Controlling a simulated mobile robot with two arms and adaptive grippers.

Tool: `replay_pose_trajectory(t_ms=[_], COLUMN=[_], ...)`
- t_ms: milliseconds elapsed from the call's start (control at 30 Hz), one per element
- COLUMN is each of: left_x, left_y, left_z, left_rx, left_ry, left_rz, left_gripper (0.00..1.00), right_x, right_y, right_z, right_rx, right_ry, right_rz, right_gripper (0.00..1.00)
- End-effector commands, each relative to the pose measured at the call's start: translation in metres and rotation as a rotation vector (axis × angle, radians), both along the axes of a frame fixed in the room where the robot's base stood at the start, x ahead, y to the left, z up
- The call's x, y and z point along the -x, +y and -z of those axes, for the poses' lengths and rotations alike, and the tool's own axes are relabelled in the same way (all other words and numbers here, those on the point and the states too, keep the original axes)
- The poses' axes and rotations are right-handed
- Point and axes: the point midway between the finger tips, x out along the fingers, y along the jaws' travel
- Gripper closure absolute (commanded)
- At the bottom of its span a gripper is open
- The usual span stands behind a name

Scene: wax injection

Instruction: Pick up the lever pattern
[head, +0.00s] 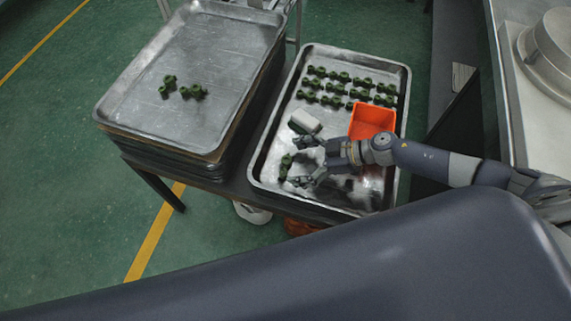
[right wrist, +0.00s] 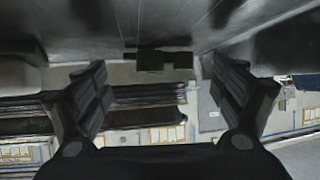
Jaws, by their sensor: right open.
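A dark green lever pattern (head: 286,164) lies alone on the left side of the right-hand metal tray (head: 256,163). My right gripper (head: 301,163) reaches in from the right, low over this tray. Its fingers are spread and empty, with the lone pattern just ahead of the fingertips. In the right wrist view, a dark block (right wrist: 164,61), likely this pattern, shows ahead between the open fingers (right wrist: 155,88). Whether a finger touches it cannot be told. More green patterns (head: 336,90) stand in rows at the tray's far end. My left gripper is not in view.
A stacked tray (head: 215,60) on the left holds several green patterns (head: 184,89). A grey machine (head: 546,100) stands at right.

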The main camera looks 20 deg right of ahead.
Motion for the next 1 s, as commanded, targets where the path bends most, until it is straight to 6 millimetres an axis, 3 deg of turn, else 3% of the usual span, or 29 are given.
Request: replay_pose_trajectory(t_ms=[133,433,633,1000], left_x=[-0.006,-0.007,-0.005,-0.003], left_y=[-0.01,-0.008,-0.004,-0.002], left_z=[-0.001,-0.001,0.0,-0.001], left_rx=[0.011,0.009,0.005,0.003], left_ry=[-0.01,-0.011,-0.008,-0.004], left_rz=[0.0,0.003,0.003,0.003], left_gripper=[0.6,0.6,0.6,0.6], right_x=[-0.007,-0.008,-0.008,-0.008], right_y=[0.016,0.02,0.02,0.019], right_z=[0.009,0.012,0.012,0.011], right_rx=[-0.002,0.001,0.0,0.003], right_ry=[-0.001,-0.001,0.0,0.0], right_rz=[0.0,0.0,0.001,0.0], right_gripper=[0.11,0.11,0.52,0.52])
